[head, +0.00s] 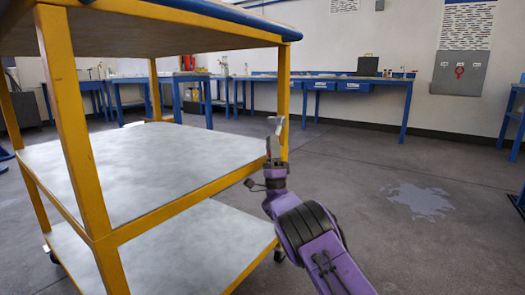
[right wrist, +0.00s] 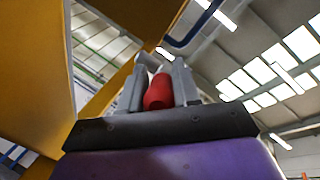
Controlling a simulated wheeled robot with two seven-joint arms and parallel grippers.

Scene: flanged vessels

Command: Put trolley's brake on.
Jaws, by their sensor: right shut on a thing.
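The trolley (head: 190,190) fills the left of the head view, with yellow posts, grey shelves and a blue-edged top. A dark caster (head: 279,254) shows under its near right corner. My right gripper (head: 272,145) points upward beside the right-hand yellow post. In the right wrist view its grey fingers are shut on a red grip (right wrist: 158,92), with yellow trolley frame (right wrist: 105,95) close at the left. The red grip looks like a brake handle, but its join to the trolley is hidden. My left gripper is not in view.
Blue workbenches (head: 345,80) line the back wall. A pale patch (head: 420,200) lies on the grey floor at the right. The floor right of the trolley is otherwise open. A grey wall panel (head: 459,72) with a red part hangs at the back right.

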